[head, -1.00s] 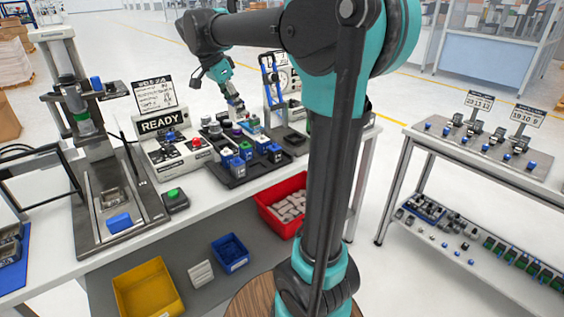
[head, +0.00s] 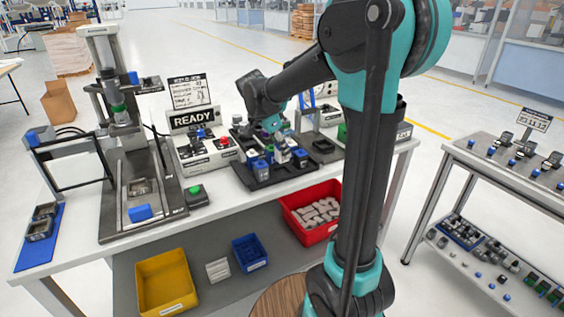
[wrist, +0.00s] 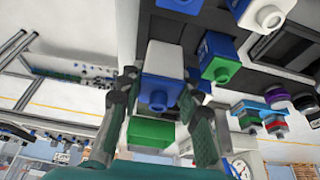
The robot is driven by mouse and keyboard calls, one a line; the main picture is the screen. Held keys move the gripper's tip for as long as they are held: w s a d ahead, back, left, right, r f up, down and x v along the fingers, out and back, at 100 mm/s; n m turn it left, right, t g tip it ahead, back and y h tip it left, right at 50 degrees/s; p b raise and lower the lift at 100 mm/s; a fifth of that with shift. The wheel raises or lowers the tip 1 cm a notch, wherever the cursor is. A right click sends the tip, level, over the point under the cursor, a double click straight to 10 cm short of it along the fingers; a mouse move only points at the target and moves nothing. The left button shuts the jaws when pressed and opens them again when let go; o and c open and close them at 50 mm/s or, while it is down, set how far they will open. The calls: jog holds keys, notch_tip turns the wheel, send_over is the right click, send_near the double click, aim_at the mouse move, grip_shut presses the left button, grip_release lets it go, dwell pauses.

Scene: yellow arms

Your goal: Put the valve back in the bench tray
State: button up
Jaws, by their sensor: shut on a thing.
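My gripper (wrist: 160,95) is shut on a valve (wrist: 164,60) with a white body and a blue end, between the two fingers in the wrist view. In the head view my gripper (head: 284,146) is above the black bench tray (head: 262,183); the held valve is hard to make out there. I cannot tell whether the held valve touches the tray.
A READY panel (head: 192,119) and a control box (head: 207,152) stand left of the tray. A press (head: 125,150) is further left. A red bin (head: 303,225), blue bin (head: 248,265) and yellow bin (head: 165,284) are on the shelf below.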

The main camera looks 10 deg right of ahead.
aim_at(282, 161)
jog(key=shift+f, duration=2.6)
jog(key=o, duration=1.2)
jog(key=shift+f, duration=0.1)
jog(key=v, duration=1.2)
jog(key=s+d+f+n+t+y, duration=0.1)
jog(key=s+d+f+n+y, duration=0.1)
jog(key=s+d+f+n, duration=0.2)
jog(key=s+d+f+n+t+y, duration=0.1)
jog(key=s+d+f+n, duration=0.3)
jog(key=s+f+n, duration=0.6)
jog(key=s+f+y, duration=0.1)
jog(key=s+f, duration=0.4)
jog(key=s, duration=0.1)
jog(key=shift+s+f+t, duration=0.3)
jog(key=shift+f+t, duration=0.05)
jog(key=shift+t, duration=0.05)
jog(key=shift+d, duration=0.15)
